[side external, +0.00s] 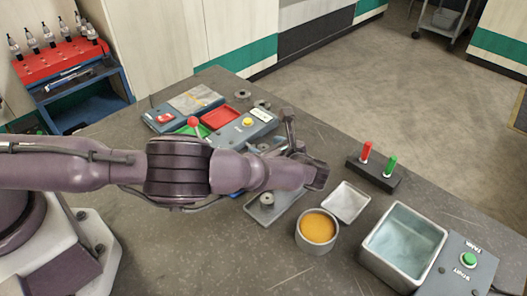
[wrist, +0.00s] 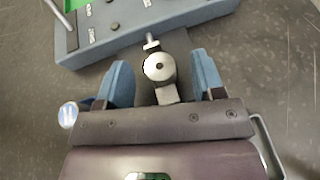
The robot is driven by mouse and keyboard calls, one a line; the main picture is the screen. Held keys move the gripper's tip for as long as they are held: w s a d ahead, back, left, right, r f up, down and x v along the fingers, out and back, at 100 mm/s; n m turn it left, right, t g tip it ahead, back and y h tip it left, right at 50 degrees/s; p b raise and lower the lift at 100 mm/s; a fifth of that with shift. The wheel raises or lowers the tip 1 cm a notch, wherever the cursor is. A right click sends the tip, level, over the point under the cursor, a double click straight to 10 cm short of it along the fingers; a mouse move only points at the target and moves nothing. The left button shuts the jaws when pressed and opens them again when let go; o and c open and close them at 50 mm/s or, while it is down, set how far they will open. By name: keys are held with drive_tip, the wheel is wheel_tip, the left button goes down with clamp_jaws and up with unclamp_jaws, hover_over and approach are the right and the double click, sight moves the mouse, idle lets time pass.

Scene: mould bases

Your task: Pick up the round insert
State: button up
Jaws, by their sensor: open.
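A round grey metal piece (wrist: 159,67) with a small dark hole in its middle shows in the wrist view, between my fingers. It looks like the round insert, but I cannot be sure. A small threaded stud rises behind it and a pale block lies in front. My gripper (wrist: 161,64) is open, with one blue finger on each side of the piece and visible gaps to both. In the side external view, my wrist covers much of this spot. A grey plate (side external: 283,212) with a round knob-like part (side external: 266,198) lies below my arm.
A blue control panel (side external: 245,130) stands close behind my gripper. Two small grey rings, one of them here (side external: 242,94), lie at the back. An orange-filled cup (side external: 317,229), a white tray (side external: 346,202), a metal tank (side external: 403,245) and a red-green peg block (side external: 375,174) stand to the right.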

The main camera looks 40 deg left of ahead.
drive_tip(key=shift+c, duration=0.4)
clamp_jaws()
drive_tip(key=shift+r, duration=0.1)
